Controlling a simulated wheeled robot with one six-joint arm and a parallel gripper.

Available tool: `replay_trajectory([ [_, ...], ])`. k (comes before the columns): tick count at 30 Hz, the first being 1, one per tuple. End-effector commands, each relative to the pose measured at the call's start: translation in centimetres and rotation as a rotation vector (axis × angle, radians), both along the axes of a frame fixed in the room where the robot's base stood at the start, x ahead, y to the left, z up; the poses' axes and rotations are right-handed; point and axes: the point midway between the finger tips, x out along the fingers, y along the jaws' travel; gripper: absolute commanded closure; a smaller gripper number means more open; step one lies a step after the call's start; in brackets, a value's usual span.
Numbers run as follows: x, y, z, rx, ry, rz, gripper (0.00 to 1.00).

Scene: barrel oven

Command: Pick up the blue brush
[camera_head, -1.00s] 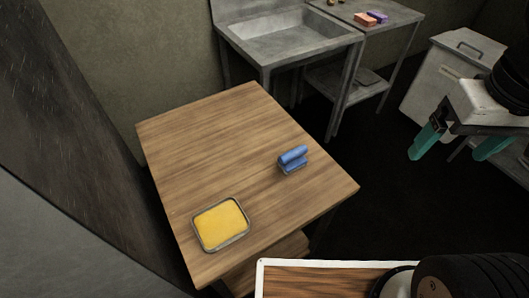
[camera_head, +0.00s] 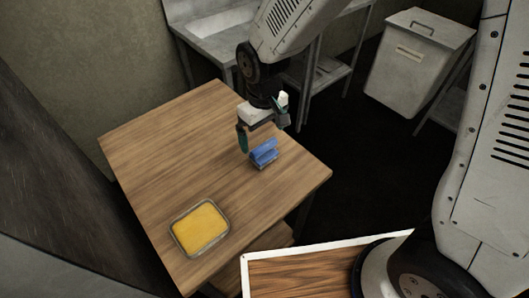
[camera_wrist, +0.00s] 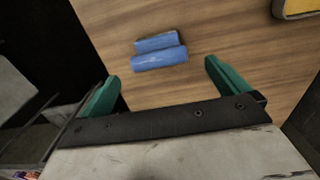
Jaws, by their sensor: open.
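The blue brush (camera_head: 264,153) lies on the wooden table (camera_head: 150,150), near its right corner. My gripper (camera_head: 258,143) is above the table, just beside and over the brush, with its teal fingers pointing down. In the wrist view the brush (camera_wrist: 160,52) shows as two blue bars side by side, ahead of the fingertips and nearer the left one. My gripper (camera_wrist: 163,75) is open there, with bare table between the fingers and nothing held. How high the fingertips are above the table is hard to tell.
A tray with yellow content (camera_head: 200,229) sits at the table's front corner. A metal sink (camera_head: 205,45) stands behind the table. A grey bin (camera_head: 415,62) is at the back right. The left part of the table is clear.

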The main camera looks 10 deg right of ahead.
Motion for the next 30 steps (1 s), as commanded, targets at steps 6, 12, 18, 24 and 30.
replay_trajectory([
  [6, 0.0, 0.0, -2.5, -0.003, 0.004, 0.001, 0.00],
  [12, 0.0, -0.2, -5.3, -0.003, 0.006, 0.000, 0.00],
  [18, 0.1, -0.2, -7.6, -0.003, 0.004, 0.001, 0.00],
  [24, 0.1, -0.1, -7.8, -0.001, 0.001, 0.002, 0.00],
  [30, 0.1, -0.1, -7.7, -0.001, 0.002, 0.002, 0.39],
])
